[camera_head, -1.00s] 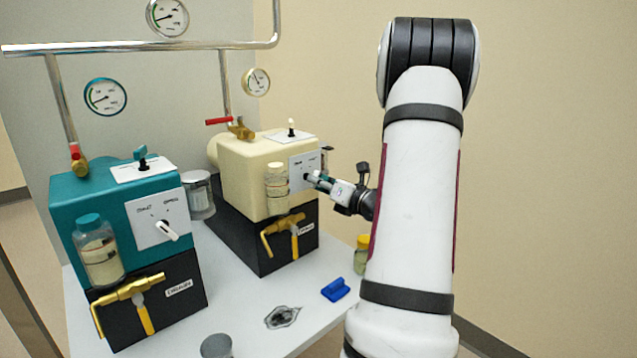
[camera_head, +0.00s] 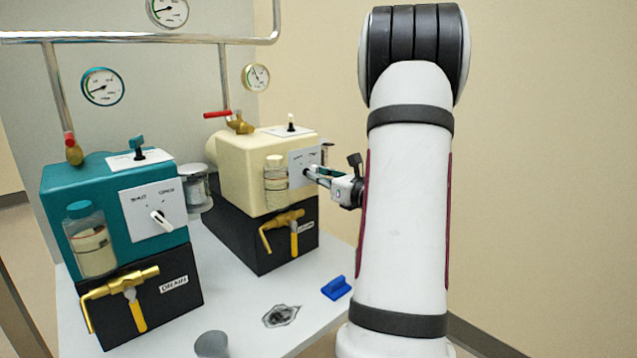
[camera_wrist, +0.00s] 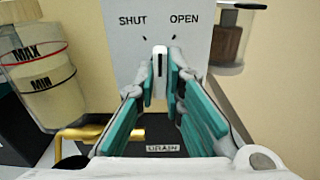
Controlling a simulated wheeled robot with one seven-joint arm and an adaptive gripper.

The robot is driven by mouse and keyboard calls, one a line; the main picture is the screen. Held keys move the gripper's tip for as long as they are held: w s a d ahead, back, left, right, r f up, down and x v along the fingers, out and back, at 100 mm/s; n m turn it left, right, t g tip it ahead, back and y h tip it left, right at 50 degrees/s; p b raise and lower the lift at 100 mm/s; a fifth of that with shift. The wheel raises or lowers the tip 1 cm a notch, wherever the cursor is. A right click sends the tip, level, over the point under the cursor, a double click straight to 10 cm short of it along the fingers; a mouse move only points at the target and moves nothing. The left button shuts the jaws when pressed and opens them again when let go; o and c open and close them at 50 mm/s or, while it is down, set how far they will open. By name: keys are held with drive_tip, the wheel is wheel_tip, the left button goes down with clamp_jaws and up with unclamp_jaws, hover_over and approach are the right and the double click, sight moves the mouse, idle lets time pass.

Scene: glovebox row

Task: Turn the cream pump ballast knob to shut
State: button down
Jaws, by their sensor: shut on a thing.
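The cream pump (camera_head: 240,170) stands on a black base at the back of the table. A white plate with SHUT and OPEN marks (camera_wrist: 160,25) is on its front. The white ballast knob (camera_wrist: 159,64) sits below the marks, upright in the wrist view, its top between the SHUT tick on the left and the OPEN tick on the right. My gripper (camera_wrist: 161,70) is shut on the knob, with a teal-padded finger on each side. In the head view my gripper (camera_head: 312,173) is at the pump's front plate, and the knob is mostly hidden by the fingers.
A teal pump (camera_head: 95,220) with a similar white knob (camera_head: 160,220) stands to the left. A brass drain tap (camera_head: 285,225) sits below the cream pump's sight jar (camera_head: 275,185). A blue object (camera_head: 336,288) and a dark stain (camera_head: 281,316) are on the table.

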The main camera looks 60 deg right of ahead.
idle(0.3)
drive_tip(key=c, duration=1.7)
unclamp_jaws()
drive_tip(key=shift+s, duration=0.1)
drive_tip(key=v, duration=1.2)
drive_tip(key=shift+a, duration=0.1)
